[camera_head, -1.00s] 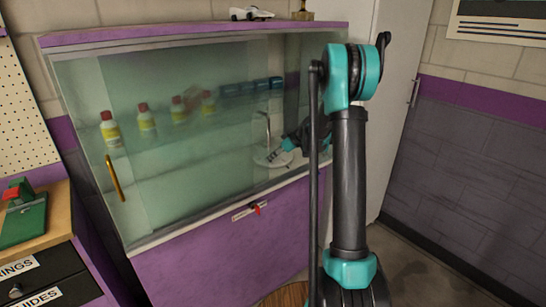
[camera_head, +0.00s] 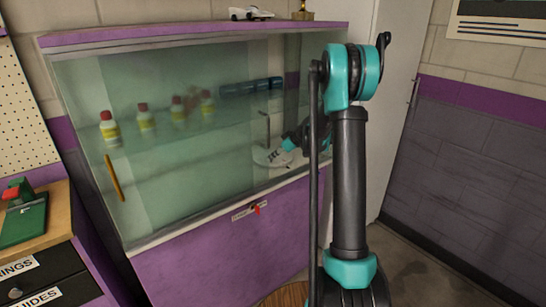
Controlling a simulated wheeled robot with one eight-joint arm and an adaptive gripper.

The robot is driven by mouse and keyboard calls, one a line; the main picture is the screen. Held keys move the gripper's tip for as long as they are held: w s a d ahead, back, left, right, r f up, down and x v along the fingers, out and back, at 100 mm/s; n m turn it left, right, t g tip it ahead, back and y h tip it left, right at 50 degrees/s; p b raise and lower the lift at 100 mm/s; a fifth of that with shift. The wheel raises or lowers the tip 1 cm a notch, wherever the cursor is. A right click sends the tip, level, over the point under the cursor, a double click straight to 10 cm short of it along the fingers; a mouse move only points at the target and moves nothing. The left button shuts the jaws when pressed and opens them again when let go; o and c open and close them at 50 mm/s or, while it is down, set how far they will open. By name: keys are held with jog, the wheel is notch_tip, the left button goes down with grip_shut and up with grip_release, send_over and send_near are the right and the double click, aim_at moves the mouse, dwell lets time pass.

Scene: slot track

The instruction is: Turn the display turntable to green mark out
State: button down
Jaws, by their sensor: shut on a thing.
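The display turntable (camera_head: 262,161) is a pale disc low inside the glass-fronted cabinet, near its right end. A thin upright post stands at its back, and dark marks show on its top. I cannot make out a green mark. My gripper (camera_head: 287,147), dark with teal parts, is inside the cabinet at the right side of the disc. It is shut on a part of the turntable, but the fingertips are small and blurred behind glass. My own arm hides the area just right of it.
The cabinet (camera_head: 215,235) has a sliding glass pane with a gold handle (camera_head: 115,178). A red tag (camera_head: 257,209) hangs on the front. A drawer unit (camera_head: 45,280) stands at left; open floor shows at right.

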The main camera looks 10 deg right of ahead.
jog(key=d+n+g, duration=0.1)
jog(key=d+n+g+y, duration=0.1)
jog(key=n, duration=0.1)
jog(key=shift+w+d+n, duration=0.15)
jog(key=shift+d+n, duration=0.1)
jog(key=shift+n, duration=0.05)
jog(key=shift+w+d+n+g+y, duration=0.2)
jog(key=shift+d+n+g, duration=0.4)
jog(key=shift+n+g, duration=0.35)
jog(key=shift+w+d+n+g+y, duration=0.2)
jog(key=shift+d+n+g, duration=0.4)
jog(key=shift+n+g, duration=0.35)
jog(key=c, duration=1.5)
grip_release()
jog(key=shift+o, duration=0.2)
